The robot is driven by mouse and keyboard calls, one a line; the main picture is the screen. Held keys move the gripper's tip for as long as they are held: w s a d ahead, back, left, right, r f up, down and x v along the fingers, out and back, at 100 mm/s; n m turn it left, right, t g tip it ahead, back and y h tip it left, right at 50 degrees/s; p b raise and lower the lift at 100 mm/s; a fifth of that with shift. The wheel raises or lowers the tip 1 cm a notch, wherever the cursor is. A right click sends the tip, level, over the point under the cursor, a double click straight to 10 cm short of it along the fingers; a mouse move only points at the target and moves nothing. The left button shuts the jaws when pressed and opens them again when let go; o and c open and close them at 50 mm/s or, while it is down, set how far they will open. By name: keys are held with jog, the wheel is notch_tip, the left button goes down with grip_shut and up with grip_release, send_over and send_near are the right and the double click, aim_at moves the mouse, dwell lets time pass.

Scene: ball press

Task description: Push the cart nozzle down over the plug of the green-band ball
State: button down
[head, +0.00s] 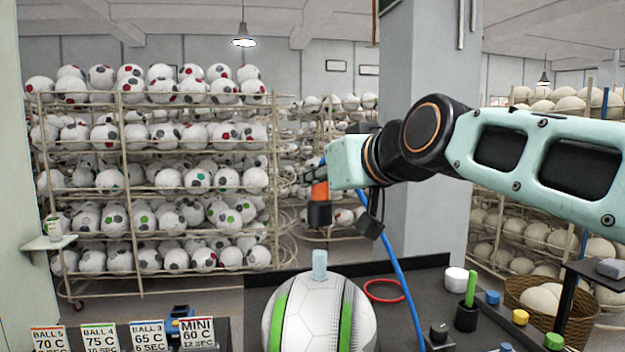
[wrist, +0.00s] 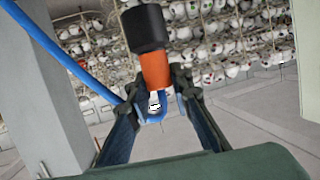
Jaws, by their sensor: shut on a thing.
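The green-band ball (head: 301,315) is white with green stripes and sits at the bottom centre of the head view. Its pale blue plug (head: 319,264) stands upright on top. My gripper (head: 312,178) is shut on the nozzle (head: 319,213), an orange body with a black end pointing down. The nozzle hangs roughly upright above the plug, with a visible gap between them. In the wrist view, my fingers (wrist: 158,88) clasp the orange part of the nozzle (wrist: 154,70). The ball and plug do not show in that view.
A blue hose (head: 400,285) hangs right of the ball. On the dark bench (head: 425,280) lie a red ring (head: 384,291), a white pot (head: 456,280) and a black cup (head: 466,317) with a green stick. Labelled cards (head: 148,337) stand at front left. Ball racks (head: 150,170) fill the background.

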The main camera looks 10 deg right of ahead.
aim_at(324, 201)
jog(key=shift+f+b, duration=1.85)
jog(key=shift+f, duration=0.3)
jog(key=shift+b, duration=0.75)
jog(key=shift+f+b, duration=2.2)
jog(key=shift+b, duration=0.15)
jog(key=c, duration=1.7)
grip_release()
jog(key=shift+r, duration=0.1)
jog(key=shift+o, duration=0.2)
jog(key=v, duration=1.2)
jog(key=shift+d, duration=0.1)
